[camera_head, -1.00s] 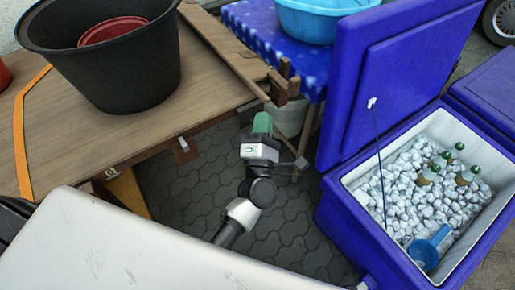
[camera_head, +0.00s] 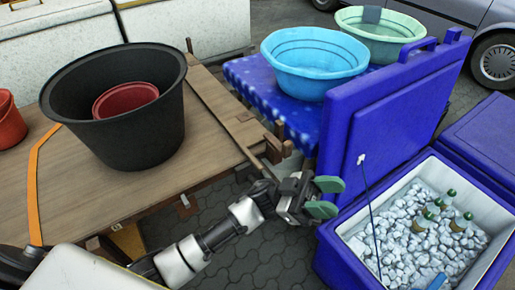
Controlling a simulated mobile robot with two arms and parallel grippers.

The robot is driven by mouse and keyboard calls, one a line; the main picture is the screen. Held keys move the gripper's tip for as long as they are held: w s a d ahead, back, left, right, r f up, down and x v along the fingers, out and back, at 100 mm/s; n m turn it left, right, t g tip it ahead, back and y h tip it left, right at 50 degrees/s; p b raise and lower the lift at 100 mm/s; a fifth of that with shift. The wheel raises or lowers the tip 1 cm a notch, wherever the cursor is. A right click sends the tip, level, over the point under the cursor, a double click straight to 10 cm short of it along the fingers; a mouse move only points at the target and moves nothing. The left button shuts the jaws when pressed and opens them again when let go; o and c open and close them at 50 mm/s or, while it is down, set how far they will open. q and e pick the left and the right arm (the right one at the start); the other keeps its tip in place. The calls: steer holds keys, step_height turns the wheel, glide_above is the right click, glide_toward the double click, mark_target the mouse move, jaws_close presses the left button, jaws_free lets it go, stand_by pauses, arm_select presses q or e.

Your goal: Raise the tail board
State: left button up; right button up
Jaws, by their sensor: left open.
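The cart's wooden bed (camera_head: 75,195) fills the left of the view. A narrow wooden board (camera_head: 220,100) runs along its right edge and ends near brown wooden blocks (camera_head: 275,142). This looks like the tail board, but I cannot tell its hinge or how far it is lowered. My left gripper (camera_head: 325,197) has green finger pads and points right. It is open, with nothing between the pads, to the right of and in front of the board's near end. It is beside the blue cooler's raised lid. My right gripper is not in view.
A black tub (camera_head: 118,140) holding a red bowl (camera_head: 128,98) stands on the bed. An open blue cooler (camera_head: 330,262) with ice and bottles is at right. A blue table (camera_head: 250,85) carries a light-blue basin (camera_head: 313,60). Grey paving (camera_head: 215,203) shows below.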

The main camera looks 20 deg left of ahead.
arm_select(q)
step_height(320, 180, down, 2)
steer(key=d+m+g+y+p, duration=0.1)
steer(key=m+g+y+p, duration=0.15)
steer(key=m+y, duration=0.4)
steer(key=n+t+y+p, duration=0.3)
steer(key=t+y+p, duration=0.4)
steer(key=y, duration=1.2)
glide_toward(255, 160)
steer(key=shift+t, duration=0.45)
steer(key=f, duration=0.6)
steer(key=f+b, duration=0.1)
steer(key=f, duration=0.2)
steer(key=shift+s+d, duration=0.1)
steer(key=shift+s, duration=0.3)
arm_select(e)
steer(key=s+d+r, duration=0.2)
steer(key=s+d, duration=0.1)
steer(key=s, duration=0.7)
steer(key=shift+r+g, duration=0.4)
arm_select(q)
steer(key=shift+c, duration=0.4)
jaws_close()
